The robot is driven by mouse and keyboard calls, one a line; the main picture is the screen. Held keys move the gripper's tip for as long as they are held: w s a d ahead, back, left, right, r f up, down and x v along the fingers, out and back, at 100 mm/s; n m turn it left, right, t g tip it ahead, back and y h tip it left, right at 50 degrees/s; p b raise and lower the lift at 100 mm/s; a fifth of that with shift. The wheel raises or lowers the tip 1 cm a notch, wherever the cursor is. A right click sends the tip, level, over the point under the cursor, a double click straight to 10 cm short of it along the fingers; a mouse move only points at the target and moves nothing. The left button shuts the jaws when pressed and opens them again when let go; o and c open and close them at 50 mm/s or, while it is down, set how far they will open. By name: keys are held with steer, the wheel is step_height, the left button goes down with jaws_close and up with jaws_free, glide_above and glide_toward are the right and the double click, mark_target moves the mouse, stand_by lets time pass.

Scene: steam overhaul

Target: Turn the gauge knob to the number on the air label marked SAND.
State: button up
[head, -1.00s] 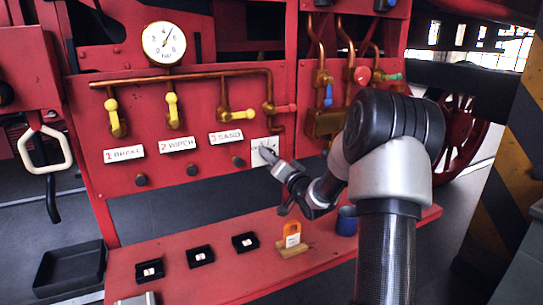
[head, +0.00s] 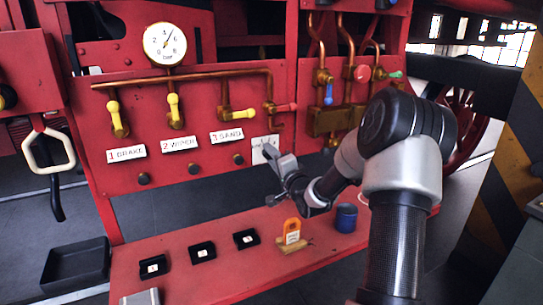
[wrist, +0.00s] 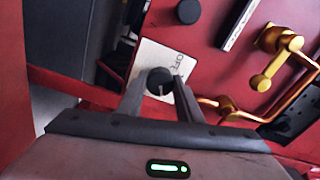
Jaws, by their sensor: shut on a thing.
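The black gauge knob (wrist: 160,80) sits on a white square plate (head: 259,153) with partly readable lettering that looks like OFF; its numbers are not legible. My gripper (head: 270,149) is at this plate, and in the wrist view its two fingers (wrist: 158,92) stand on either side of the knob, shut on it. A pale pointer line on the knob points toward my gripper's palm. The white label (head: 227,135) reads 3 SAND. To its left are the labels 2 WIPCH-like (head: 179,144) and 1 BRAKE (head: 126,153).
A round pressure gauge (head: 165,43) stands above copper pipes with yellow levers (head: 174,111). Dark round studs (head: 191,169) sit below the labels.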

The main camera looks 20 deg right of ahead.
stand_by(0.3)
steer(key=o, duration=1)
steer(key=shift+o, duration=0.2)
steer(key=shift+s, duration=0.15)
steer(key=s, duration=1.7)
steer(key=shift+f, duration=0.4)
